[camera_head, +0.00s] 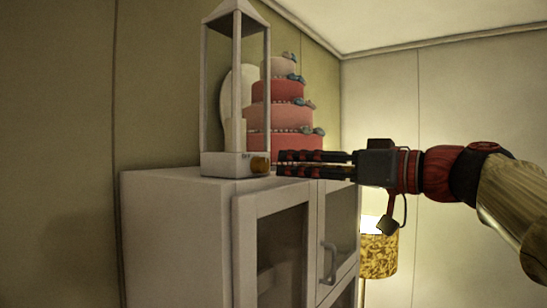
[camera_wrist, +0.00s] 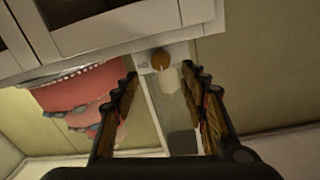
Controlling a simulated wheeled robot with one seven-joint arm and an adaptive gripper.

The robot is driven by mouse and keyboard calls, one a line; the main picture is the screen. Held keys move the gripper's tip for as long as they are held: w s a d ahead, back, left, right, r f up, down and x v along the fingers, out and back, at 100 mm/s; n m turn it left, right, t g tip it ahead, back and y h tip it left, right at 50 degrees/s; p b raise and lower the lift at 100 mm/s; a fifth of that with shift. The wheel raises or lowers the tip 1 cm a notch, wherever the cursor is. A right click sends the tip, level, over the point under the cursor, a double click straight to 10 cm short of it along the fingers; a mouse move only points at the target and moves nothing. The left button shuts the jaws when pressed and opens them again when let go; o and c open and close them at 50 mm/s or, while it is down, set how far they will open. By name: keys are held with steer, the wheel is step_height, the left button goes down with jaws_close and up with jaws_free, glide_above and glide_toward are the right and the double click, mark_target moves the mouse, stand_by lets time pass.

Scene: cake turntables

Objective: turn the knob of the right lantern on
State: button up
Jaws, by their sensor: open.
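A white lantern (camera_head: 220,163) with a pointed roof and clear sides stands on top of a white cabinet, with a pale candle inside. A round orange-brown knob (camera_head: 260,165) sits on its base, beside small lettering. In the wrist view the knob (camera_wrist: 161,59) shows between and beyond my fingertips, with the lantern base (camera_wrist: 178,52) around it. My gripper (camera_head: 281,162) is open and empty, reaching in from the right, its fingertips close to the knob but apart from it. Only one lantern is in view.
A tiered pink cake (camera_head: 277,117) stands on the cabinet behind my fingers, also seen in the wrist view (camera_wrist: 80,90). The white cabinet (camera_head: 176,208) has glazed doors and a handle (camera_head: 328,263). A lit lamp (camera_head: 379,254) stands to the right, below my arm.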

mark_target(265, 165)
steer(key=p+x, duration=0.2)
steer(key=x, duration=0.3)
steer(key=shift+a+r, duration=0.1)
steer(key=shift+x, duration=0.8)
steer(key=shift+c, duration=0.7)
jaws_close()
